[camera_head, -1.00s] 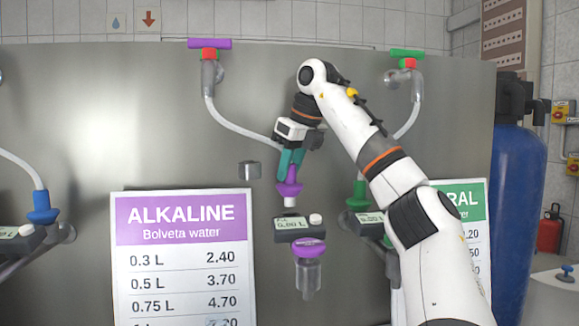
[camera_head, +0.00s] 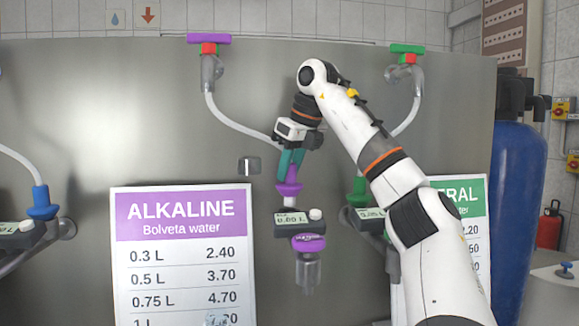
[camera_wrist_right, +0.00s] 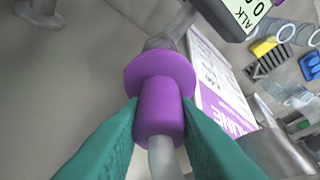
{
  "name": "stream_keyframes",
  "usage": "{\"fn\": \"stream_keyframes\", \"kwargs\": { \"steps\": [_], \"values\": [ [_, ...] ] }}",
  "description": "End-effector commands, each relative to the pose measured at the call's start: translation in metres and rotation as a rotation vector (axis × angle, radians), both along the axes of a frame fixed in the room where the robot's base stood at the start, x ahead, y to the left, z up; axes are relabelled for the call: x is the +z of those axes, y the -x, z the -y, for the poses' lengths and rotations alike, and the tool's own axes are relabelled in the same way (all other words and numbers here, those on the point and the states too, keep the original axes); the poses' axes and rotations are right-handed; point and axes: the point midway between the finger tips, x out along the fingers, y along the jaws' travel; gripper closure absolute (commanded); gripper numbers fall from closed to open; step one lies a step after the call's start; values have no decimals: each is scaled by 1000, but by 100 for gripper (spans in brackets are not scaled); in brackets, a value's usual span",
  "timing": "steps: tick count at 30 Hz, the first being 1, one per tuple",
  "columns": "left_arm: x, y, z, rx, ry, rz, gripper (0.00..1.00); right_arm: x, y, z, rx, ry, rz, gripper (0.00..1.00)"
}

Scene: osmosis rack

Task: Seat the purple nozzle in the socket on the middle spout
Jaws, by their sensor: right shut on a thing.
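The purple nozzle (camera_head: 289,187) is upright in the head view, with a white piece under its flange. It is just above the middle spout's display box (camera_head: 300,223), left of the box's middle. My right gripper (camera_head: 290,172), with green fingers, is shut on the nozzle's body from above. In the right wrist view the nozzle (camera_wrist_right: 160,108) is between both fingertips, its wide flange facing a grey tubular part (camera_wrist_right: 172,38). The flange hides the socket's mouth, so I cannot tell whether the nozzle is in it. My left gripper is not in view.
A white hose (camera_head: 238,127) runs from the purple-handled valve (camera_head: 209,39) towards my gripper. A purple knob (camera_head: 309,243) is below the display box. The alkaline price board (camera_head: 182,255) stands left. A green nozzle (camera_head: 358,190) is close on the right, beside my arm.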

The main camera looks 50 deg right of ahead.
Motion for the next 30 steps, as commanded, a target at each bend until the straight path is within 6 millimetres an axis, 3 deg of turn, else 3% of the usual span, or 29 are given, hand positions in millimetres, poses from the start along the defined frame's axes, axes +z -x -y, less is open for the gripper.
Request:
{"fn": "stream_keyframes", "kwargs": {
  "steps": [30],
  "values": [
    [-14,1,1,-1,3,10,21,-24,1,0,-1,0,0,98]
  ]
}}
